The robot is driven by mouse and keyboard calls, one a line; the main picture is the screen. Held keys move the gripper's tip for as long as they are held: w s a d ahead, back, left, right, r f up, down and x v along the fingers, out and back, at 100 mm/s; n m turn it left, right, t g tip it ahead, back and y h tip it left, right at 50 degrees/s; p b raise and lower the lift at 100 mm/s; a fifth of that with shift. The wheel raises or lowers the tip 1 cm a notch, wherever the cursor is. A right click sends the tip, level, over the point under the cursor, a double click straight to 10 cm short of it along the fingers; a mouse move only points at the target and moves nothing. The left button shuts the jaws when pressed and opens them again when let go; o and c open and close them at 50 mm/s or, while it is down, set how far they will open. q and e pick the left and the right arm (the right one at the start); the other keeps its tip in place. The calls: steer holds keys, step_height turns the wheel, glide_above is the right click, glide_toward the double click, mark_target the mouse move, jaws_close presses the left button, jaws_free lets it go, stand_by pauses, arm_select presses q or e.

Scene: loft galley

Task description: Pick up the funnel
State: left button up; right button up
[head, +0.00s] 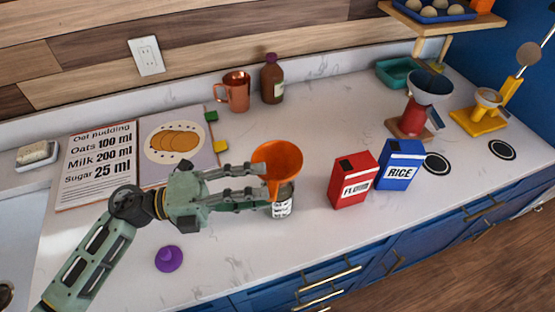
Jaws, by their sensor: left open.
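An orange funnel (279,159) stands with its wide mouth up over a small labelled jar or can (283,207) near the middle of the counter. Its lower part is partly hidden by my left gripper (265,183). The gripper is open, and comes in from the left with its fingertips at the funnel's lower part. I cannot tell whether the fingers touch the funnel. My right gripper is not in view.
A red flour box (349,184) and a blue rice box (400,168) stand to the right. A purple object (169,259) lies at the front left. A recipe board (97,166), copper mug (234,92) and brown bottle (272,80) are behind. The front middle counter is clear.

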mark_target(270, 192)
arm_select(q)
steer(key=shift+d+r+p, duration=0.15)
steer(key=shift+d+p, duration=0.3)
steer(key=shift+d, duration=1.1)
